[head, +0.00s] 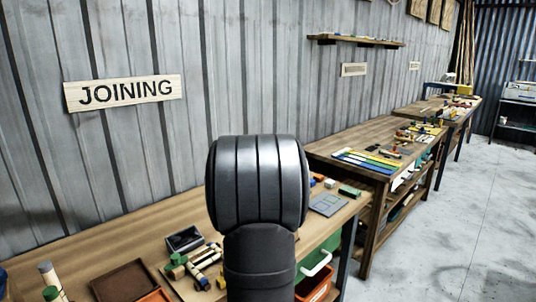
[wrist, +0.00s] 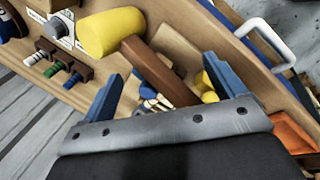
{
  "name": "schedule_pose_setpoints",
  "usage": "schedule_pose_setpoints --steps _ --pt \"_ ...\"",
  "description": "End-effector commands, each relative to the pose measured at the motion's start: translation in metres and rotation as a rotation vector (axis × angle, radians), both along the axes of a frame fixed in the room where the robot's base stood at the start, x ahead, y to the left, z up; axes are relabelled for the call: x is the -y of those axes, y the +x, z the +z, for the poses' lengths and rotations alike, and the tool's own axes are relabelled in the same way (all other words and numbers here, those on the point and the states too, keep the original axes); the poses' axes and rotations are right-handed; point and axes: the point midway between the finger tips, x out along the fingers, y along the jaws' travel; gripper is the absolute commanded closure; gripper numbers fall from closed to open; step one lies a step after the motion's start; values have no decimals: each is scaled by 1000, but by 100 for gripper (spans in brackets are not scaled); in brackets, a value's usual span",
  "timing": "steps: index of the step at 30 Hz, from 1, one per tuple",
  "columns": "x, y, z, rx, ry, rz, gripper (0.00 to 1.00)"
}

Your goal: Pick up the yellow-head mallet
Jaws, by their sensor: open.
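The yellow-head mallet shows in the wrist view, with a thick yellow head (wrist: 113,33) at the upper left and a brown wooden handle (wrist: 160,74) running down to the right. My gripper (wrist: 163,66) is open, with its two blue fingers apart. In the picture the handle passes across the gap between the fingers. The lower end of the handle comes near the gripper's grey front edge. I cannot tell how far the fingers are above it. In the head view my dark arm covers the middle of the bench, and I cannot make out the mallet there.
The wooden bench (head: 120,252) carries a brown tray (head: 124,281) and small tools at the left. A yellow piece (wrist: 205,84) lies near the right finger. Several pegs with coloured ends (wrist: 52,70) sit at the left. An orange bin (wrist: 293,134) and white handle (wrist: 272,42) are to the right.

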Motion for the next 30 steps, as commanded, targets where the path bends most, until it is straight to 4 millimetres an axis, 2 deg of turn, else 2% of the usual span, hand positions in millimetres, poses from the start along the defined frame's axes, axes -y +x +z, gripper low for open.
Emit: schedule_pose_setpoints --steps 1,2,11,14,19,24,27,30 --pt "0 0 0 0 0 0 22" --pt "0 0 0 0 0 0 26" --pt "-2 2 2 -4 -15 25 26" --pt "-10 11 14 -26 -96 149 26" --pt "-24 32 52 -107 -344 463 26" --pt "-28 44 84 -180 -523 645 26" --pt "-27 46 86 -199 -561 678 26" --pt "-21 49 73 -205 -565 681 26"
